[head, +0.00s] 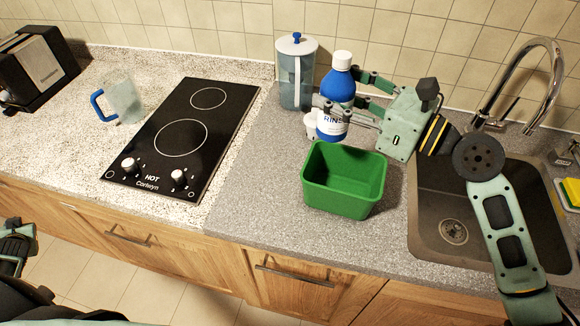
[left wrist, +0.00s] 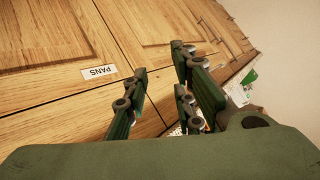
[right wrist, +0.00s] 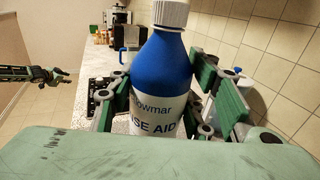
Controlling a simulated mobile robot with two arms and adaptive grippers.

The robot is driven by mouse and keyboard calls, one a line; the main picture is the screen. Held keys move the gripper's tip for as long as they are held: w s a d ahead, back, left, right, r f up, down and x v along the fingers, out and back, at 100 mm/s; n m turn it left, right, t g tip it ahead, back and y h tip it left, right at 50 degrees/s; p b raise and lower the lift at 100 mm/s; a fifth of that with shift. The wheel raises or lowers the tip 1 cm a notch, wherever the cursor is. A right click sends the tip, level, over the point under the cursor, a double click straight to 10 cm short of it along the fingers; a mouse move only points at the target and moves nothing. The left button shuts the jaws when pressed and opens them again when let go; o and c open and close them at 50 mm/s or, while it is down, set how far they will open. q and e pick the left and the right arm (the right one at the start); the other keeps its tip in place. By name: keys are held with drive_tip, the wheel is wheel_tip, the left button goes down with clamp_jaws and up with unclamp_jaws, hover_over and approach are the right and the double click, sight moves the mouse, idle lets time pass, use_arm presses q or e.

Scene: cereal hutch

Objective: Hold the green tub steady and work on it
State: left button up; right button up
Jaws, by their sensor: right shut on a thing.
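The green tub (head: 345,180) stands upright on the grey counter in front of my right gripper, and its visible inside looks empty. My right gripper (head: 340,100) is shut on a blue rinse aid bottle (head: 335,92) with a white cap and white label. The bottle is upright behind the tub; in the right wrist view it (right wrist: 165,75) stands between the two fingers. My left gripper (left wrist: 160,95) is open and empty in the left wrist view, facing wooden cupboard doors. It is away from the tub. In the head view only part of my left arm shows at the left edge.
A clear lidded jug (head: 296,75) stands behind the bottle, and a small white item (head: 311,124) is beside it. The sink (head: 440,228) with its tap (head: 530,80) is on the right. The hob (head: 185,135), blue-handled jug (head: 122,102) and black toaster (head: 38,68) are left.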

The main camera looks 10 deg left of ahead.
use_arm(q)
drive_tip(key=w+a+r+n+t+y, duration=0.15)
drive_tip(key=a+r, duration=0.25)
drive_tip(key=r, duration=0.7)
drive_tip(key=w+a+r+n+y, duration=0.1)
drive_tip(key=w+a+r+y, duration=0.2)
drive_tip(key=r, duration=0.8)
drive_tip(key=w+a+r+n+t, duration=0.1)
drive_tip(key=w+a+r, duration=0.3)
drive_tip(key=r, duration=0.7)
drive_tip(key=w+d+r+m+t+h, duration=0.2)
drive_tip(key=w+d+m+t+h, duration=1)
drive_tip(key=w+d+m, duration=1.55)
drive_tip(key=w+d+m+g+h, duration=0.1)
drive_tip(key=w+d+m+h, duration=0.25)
drive_tip(key=d, duration=0.75)
drive_tip(key=w+d+m+g+h, duration=0.15)
drive_tip(key=d+m+h, duration=0.35)
drive_tip(key=d, duration=0.6)
drive_tip(key=m+g+h, duration=0.8)
drive_tip(key=m+g, duration=1)
drive_tip(key=m, duration=1.2)
hover_over(339, 202)
drive_tip(key=a, duration=1.1)
wheel_tip(339, 202, down, 10)
drive_tip(key=f, duration=0.1)
drive_tip(key=x, duration=1.1)
drive_tip(key=shift+w+d, duration=0.35)
